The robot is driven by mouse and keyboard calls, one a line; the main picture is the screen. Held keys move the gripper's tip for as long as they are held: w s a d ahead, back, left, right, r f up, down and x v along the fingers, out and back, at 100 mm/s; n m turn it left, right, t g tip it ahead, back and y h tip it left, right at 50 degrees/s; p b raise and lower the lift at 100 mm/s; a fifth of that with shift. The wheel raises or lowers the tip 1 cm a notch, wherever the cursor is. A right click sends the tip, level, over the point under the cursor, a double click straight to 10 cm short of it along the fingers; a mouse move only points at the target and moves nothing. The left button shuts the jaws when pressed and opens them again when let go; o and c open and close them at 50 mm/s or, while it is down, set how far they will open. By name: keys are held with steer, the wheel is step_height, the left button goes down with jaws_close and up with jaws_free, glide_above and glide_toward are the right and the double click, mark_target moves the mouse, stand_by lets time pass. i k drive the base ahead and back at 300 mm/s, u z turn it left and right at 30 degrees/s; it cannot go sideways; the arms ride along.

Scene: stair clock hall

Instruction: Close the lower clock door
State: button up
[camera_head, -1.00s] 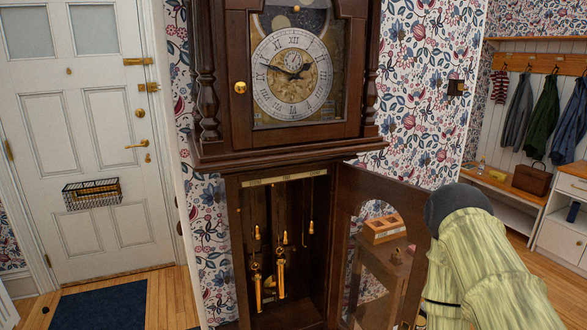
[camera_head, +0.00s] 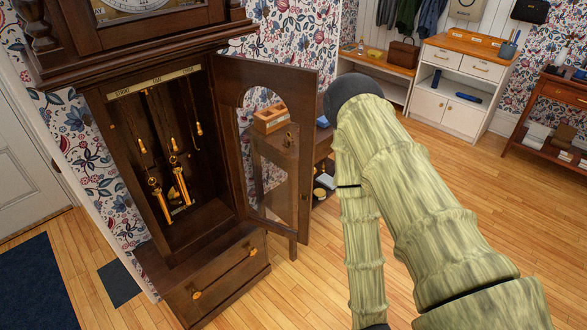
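The lower clock door (camera_head: 306,150) stands wide open, swung out to the right of the tall dark wood clock (camera_head: 255,252). It has a wooden frame around an arched glass pane, with a small knob (camera_head: 304,196) on its free right edge. The open case shows brass weights (camera_head: 180,180) hanging inside. My gripper is not in view; the arm's lower end runs out at the bottom edge.
A small table with a wooden box (camera_head: 270,120) stands behind the door. A blue mat (camera_head: 40,285) lies at lower left. White cabinets (camera_head: 455,90) stand at the back. Open wood floor (camera_head: 480,190) lies to the right.

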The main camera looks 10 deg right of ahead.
mark_target(298, 87)
steer(key=z, duration=1.55)
steer(key=i, duration=2.95)
steer(key=u, duration=3.75)
steer(key=k, duration=0.2)
steer(key=u, duration=0.1)
